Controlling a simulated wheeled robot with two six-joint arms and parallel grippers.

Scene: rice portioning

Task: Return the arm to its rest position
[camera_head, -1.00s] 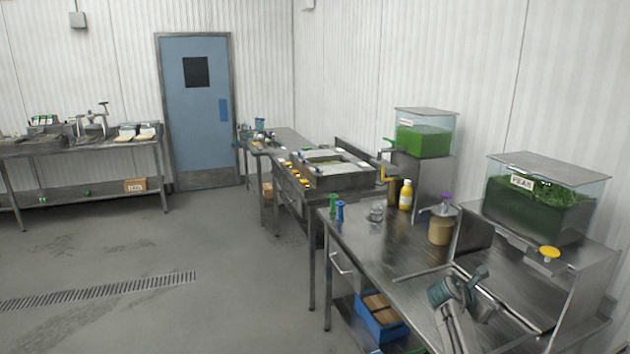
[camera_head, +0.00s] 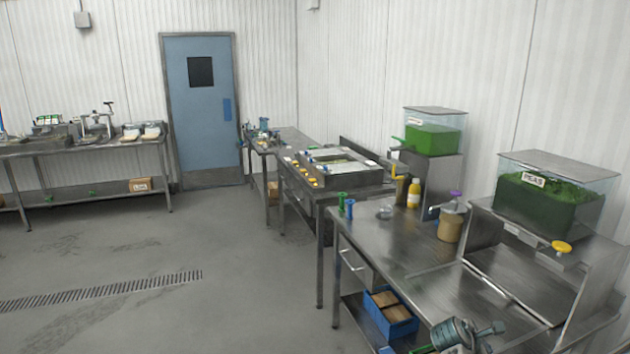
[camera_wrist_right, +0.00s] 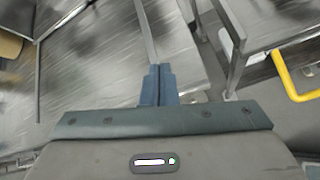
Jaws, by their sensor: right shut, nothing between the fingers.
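My right gripper (camera_head: 493,328) is at the bottom of the head view, in front of the near steel bench (camera_head: 420,285). In the right wrist view its two blue-grey fingers (camera_wrist_right: 158,82) are together with nothing between them. The wrist view shows blurred steel surfaces and legs past the fingertips. The rest of my right arm runs out of the head view at the bottom edge. My left arm and gripper are not in view.
The near bench holds a PEAS bin (camera_head: 548,192), a yellow bottle (camera_head: 413,194) and a tan pump container (camera_head: 450,226). A blue crate (camera_head: 376,314) is below it. A yellow bar (camera_wrist_right: 290,80) is at right in the wrist view. The floor (camera_head: 240,265) left of the bench is clear.

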